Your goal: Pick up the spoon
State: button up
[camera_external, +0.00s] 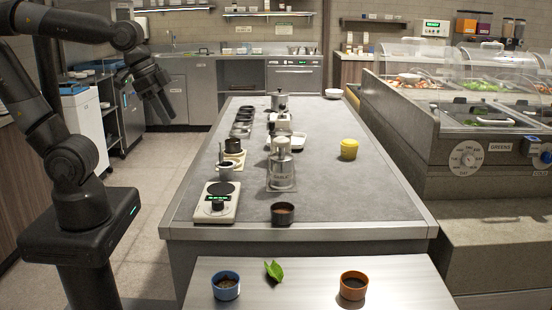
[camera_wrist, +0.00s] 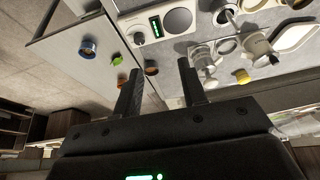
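A thin upright handle (camera_external: 221,152), which may be the spoon, stands at a small cup (camera_external: 225,171) on the left side of the grey counter. I cannot make out a spoon bowl, and whether the handle is in the cup or behind it is unclear. The wrist view shows what seems to be the same cup (camera_wrist: 224,17) at its top edge. My gripper (camera_external: 160,112) is raised left of the counter, well apart from the cup. Its two fingers (camera_wrist: 160,82) are spread with nothing between them.
A scale (camera_external: 217,202) and a brown cup (camera_external: 283,213) stand near the counter's front edge. A metal canister (camera_external: 281,170) and yellow tub (camera_external: 349,149) are farther right. A blue cup (camera_external: 226,286), a green leaf (camera_external: 273,271) and an orange cup (camera_external: 353,286) are on the front table.

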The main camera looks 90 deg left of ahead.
jog(key=w+a+f+g, duration=0.1)
jog(key=w+a+f, duration=0.1)
jog(key=a, duration=0.3)
jog(key=w+a+f+g, duration=0.2)
jog(key=w+a, duration=0.3)
jog(key=a, duration=0.1)
jog(key=w+a+f+g, duration=0.1)
jog(key=w+a+f, duration=0.2)
jog(key=a, duration=0.3)
jog(key=shift+w+a+g, duration=0.2)
jog(key=shift+w+g, duration=0.1)
jog(key=shift+w, duration=0.15)
jog(key=shift+d+f, duration=0.15)
jog(key=shift+f, duration=2.55)
jog(key=shift+d+f, duration=0.15)
jog(key=shift+f, duration=2.5)
grip_shut()
